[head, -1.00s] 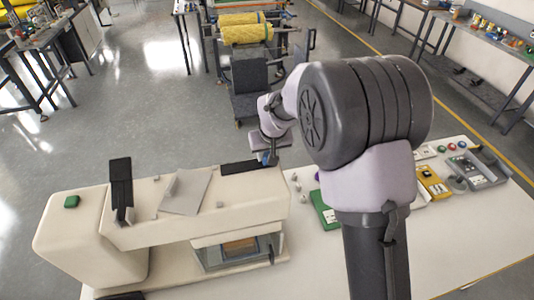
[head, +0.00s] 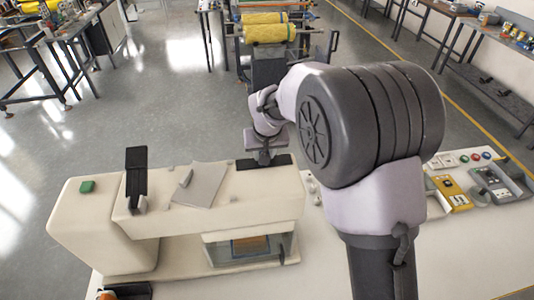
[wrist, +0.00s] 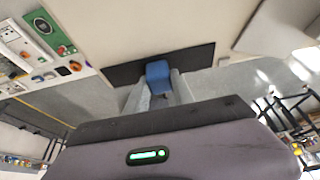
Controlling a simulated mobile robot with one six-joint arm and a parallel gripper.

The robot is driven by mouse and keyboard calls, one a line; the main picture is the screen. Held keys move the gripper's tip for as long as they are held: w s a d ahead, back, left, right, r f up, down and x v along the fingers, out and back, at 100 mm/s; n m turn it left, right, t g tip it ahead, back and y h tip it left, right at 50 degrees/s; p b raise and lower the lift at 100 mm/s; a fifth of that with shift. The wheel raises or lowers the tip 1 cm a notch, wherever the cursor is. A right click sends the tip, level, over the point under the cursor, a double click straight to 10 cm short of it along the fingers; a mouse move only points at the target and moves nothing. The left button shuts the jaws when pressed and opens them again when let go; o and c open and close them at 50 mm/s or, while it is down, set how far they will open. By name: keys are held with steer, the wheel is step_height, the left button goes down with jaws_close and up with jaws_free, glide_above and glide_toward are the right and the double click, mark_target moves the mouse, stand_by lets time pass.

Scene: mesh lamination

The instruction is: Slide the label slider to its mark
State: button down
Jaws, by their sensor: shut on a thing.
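The label slider shows as a blue block (wrist: 158,76) on a black strip (wrist: 192,59) in the wrist view. My gripper (wrist: 159,88) has its grey fingers on either side of the blue block, shut on it. In the head view my gripper (head: 264,160) is down at about the middle of the black strip (head: 282,160), on top of the cream machine (head: 240,205). The block is hidden by my gripper there. I cannot make out a mark on the strip in either view.
A tilted grey plate (head: 203,183) and an upright black post (head: 136,172) stand on the machine left of the strip. A yellow panel (head: 452,194) and a grey tray (head: 497,185) are on the table at right.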

steer(key=c, duration=1.1)
jaws_free()
steer(key=p+v, duration=0.1)
steer(key=v, duration=1.6)
steer(key=shift+r, duration=0.25)
